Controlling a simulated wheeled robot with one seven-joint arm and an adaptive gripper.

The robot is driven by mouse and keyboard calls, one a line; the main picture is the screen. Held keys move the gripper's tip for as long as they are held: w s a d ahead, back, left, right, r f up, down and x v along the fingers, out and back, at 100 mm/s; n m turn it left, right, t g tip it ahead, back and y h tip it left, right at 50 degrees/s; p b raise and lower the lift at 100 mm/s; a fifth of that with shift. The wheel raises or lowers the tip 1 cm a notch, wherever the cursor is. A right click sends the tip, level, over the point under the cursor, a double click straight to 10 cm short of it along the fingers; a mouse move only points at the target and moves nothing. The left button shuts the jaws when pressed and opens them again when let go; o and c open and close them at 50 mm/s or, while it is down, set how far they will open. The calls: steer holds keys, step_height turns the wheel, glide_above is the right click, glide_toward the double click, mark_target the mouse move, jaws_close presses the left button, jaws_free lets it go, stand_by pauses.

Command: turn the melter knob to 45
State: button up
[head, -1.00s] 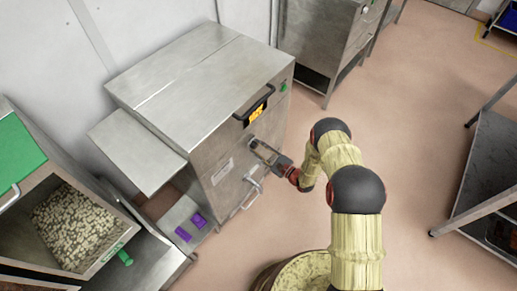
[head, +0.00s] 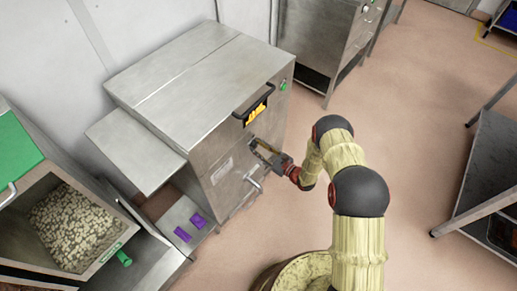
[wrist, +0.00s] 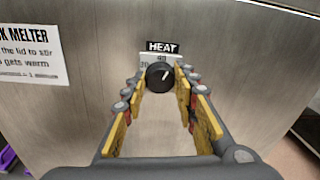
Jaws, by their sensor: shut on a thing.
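The knob's white pointer mark leans up and to the right. My gripper (wrist: 160,82) reaches the front panel, with its yellow-padded fingers on either side of the knob and shut on it. In the head view my gripper (head: 264,149) hides the knob.
A pipe handle (head: 254,180) sticks out low on the melter front. A white sign (wrist: 30,53) is left of the knob. A bin of pale pieces (head: 75,220) stands further left.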

steer(key=m, duration=0.6)
steer(key=shift+b, duration=0.4)
steer(key=shift+w+m, duration=0.1)
steer(key=shift+m, duration=0.3)
steer(key=o, duration=1.2)
steer(key=shift+c, duration=0.2)
steer(key=shift+d, duration=0.15)
steer(key=v, duration=1.1)
steer(key=shift+s+d, duration=0.2)
steer(key=shift+d, duration=0.15)
steer(key=shift+r, duration=0.15)
